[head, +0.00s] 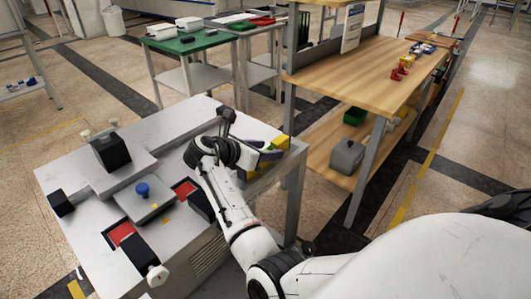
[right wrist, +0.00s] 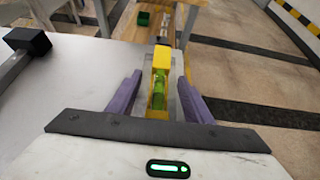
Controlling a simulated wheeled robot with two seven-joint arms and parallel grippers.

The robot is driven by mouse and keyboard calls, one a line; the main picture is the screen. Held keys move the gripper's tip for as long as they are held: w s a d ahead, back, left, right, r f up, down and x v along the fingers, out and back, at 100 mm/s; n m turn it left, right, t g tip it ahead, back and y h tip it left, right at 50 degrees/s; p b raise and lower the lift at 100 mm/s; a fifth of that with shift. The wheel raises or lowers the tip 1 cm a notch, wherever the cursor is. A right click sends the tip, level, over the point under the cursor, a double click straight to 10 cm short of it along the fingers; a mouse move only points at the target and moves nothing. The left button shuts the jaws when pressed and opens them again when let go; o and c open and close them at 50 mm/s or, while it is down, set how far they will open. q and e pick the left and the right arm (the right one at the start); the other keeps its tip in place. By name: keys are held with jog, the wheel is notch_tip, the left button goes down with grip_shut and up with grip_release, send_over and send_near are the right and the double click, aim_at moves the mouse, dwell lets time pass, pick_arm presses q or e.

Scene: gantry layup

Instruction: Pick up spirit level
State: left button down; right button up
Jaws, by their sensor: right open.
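The spirit level is a yellow bar with a green vial (right wrist: 158,92). In the right wrist view it lies between the two purple fingers of my right gripper (right wrist: 160,80), with a visible gap on each side. In the head view, yellow parts of the level (head: 282,142) show at the right edge of the white machine table, and my gripper (head: 268,154) partly hides the rest. My right gripper is open around the level. My left gripper is not in view.
The white machine table (head: 85,170) carries black blocks, a blue knob (head: 142,189) and red panels (head: 121,233). A wooden workbench (head: 345,75) with a lower shelf stands close behind on the right. A green-topped table (head: 190,42) stands farther back.

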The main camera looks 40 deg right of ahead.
jog(key=shift+c, duration=0.3)
grip_shut()
jog(key=shift+r, duration=0.1)
